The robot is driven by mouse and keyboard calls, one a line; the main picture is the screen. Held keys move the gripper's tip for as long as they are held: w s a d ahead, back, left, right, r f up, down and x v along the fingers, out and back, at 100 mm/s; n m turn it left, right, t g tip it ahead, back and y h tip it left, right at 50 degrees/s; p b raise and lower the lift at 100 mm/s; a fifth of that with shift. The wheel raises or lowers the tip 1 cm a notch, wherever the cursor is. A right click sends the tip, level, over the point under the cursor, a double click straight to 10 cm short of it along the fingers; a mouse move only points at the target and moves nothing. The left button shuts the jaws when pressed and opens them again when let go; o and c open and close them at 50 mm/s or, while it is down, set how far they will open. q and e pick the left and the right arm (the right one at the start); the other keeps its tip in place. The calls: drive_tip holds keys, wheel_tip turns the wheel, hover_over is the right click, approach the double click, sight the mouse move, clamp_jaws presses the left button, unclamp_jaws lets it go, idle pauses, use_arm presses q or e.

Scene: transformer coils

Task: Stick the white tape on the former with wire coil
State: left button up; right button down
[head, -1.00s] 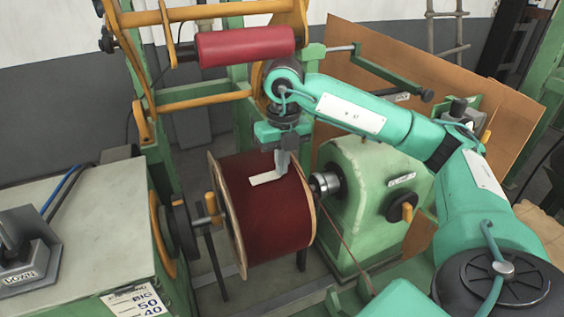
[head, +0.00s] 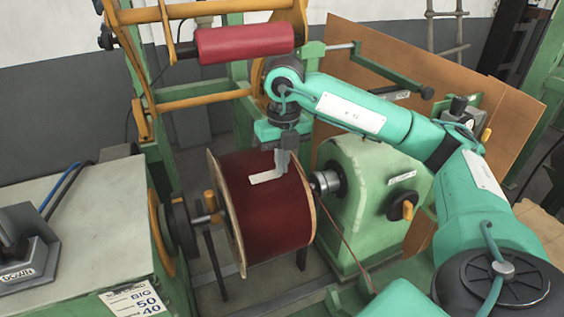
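The former with wire coil (head: 268,222) is a dark red wound drum between two tan flanges, mounted on a shaft in the middle of the head view. The white tape (head: 266,177) is a short strip lying against the top of the coil. My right gripper (head: 281,166) points down at the right end of the tape, with its fingertips at the tape and coil surface. Its fingers look close together, and whether they grip the tape's end is too small to tell. My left gripper is out of view.
A green winding machine (head: 358,205) holds the shaft on the right. A red roller (head: 245,44) on a yellow frame hangs behind and above. A grey-topped green cabinet (head: 85,212) stands at left, and a brown board (head: 400,75) leans behind my arm.

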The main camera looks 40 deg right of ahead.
drive_tip(key=c, duration=2.2)
unclamp_jaws()
drive_tip(key=shift+f, duration=0.1)
drive_tip(key=c, duration=1)
unclamp_jaws()
drive_tip(key=shift+r, duration=0.2)
drive_tip(key=shift+r+p, duration=1.6)
drive_tip(key=shift+r, duration=0.75)
drive_tip(key=shift+f, duration=0.1)
